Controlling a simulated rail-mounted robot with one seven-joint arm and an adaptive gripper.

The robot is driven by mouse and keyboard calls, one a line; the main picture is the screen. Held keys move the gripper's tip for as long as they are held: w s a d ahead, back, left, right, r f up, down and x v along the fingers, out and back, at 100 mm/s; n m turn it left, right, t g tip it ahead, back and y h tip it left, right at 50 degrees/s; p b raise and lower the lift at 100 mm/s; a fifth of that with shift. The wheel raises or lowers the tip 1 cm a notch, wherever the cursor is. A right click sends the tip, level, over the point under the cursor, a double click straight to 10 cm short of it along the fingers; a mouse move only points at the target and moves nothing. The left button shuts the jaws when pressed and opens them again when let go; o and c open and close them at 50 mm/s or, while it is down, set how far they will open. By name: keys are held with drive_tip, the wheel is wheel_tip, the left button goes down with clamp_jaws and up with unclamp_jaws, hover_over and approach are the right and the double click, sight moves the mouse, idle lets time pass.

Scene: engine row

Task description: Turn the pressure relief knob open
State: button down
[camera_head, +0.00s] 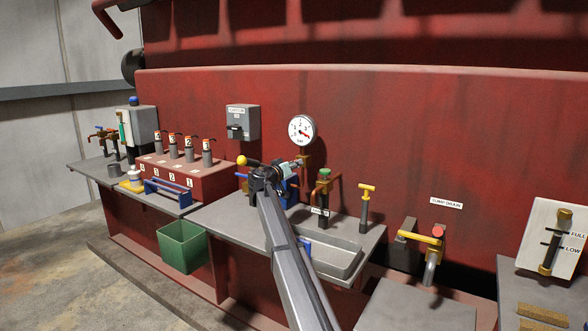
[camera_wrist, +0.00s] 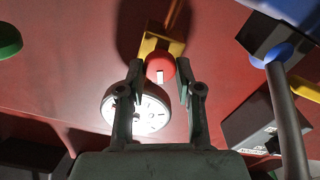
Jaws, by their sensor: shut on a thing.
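The red pressure relief knob (camera_wrist: 160,68) shows in the wrist view, with a white mark on its face and a brass body (camera_wrist: 160,45) behind it. My gripper (camera_wrist: 160,82) has one finger on each side of the knob and is shut on it. In the head view my gripper (camera_head: 289,170) is at the fitting below the round white pressure gauge (camera_head: 301,130); the knob is not clearly visible there. The gauge also shows in the wrist view (camera_wrist: 150,115), partly behind the fingers. Its needle is too small to read surely.
A blue pump body (camera_head: 287,192) with a yellow-ball lever (camera_head: 241,160) is close to my gripper. A green-capped valve (camera_head: 324,175) stands just right, then a yellow T-handle (camera_head: 367,188). A grey tray (camera_head: 340,268) lies in front. A green bin (camera_head: 181,249) is lower left.

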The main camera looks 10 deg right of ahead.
drive_tip(key=n+p, duration=0.2)
drive_tip(key=n, duration=1.1)
drive_tip(key=shift+w+a+p, duration=0.1)
drive_tip(key=shift+w+p, duration=0.05)
drive_tip(key=shift+p, duration=0.2)
drive_tip(key=shift+n, duration=0.4)
drive_tip(key=c, duration=0.8)
unclamp_jaws()
drive_tip(key=shift+f, duration=0.1)
